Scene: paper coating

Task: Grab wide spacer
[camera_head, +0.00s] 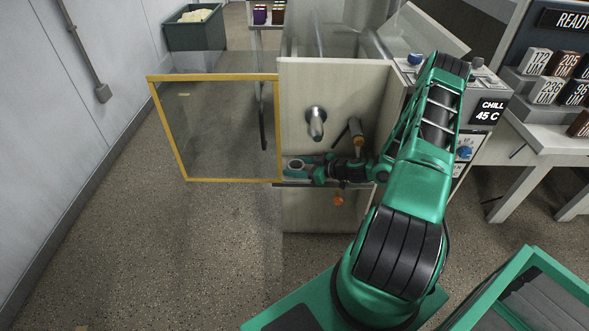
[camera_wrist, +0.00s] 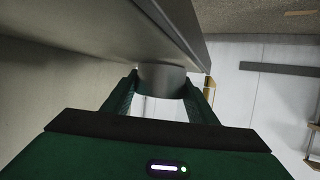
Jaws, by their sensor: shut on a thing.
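My gripper (camera_head: 297,169) is in front of the pale machine panel, at the right edge of the yellow-framed guard. It is shut on a grey round metal piece (camera_head: 294,163), which looks like the wide spacer. In the wrist view this grey piece (camera_wrist: 162,79) sits between my two green fingers, just beside a long grey metal ledge. I cannot tell whether the piece touches the ledge or is still on a support. My fingers hide its sides.
The yellow-framed clear guard (camera_head: 216,130) stands open to the left. A metal knob (camera_head: 316,123) and a dark-handled tool (camera_head: 355,131) are on the panel (camera_head: 340,85). Labelled blocks (camera_head: 546,91) stand on a right-hand bench. The floor at left is clear.

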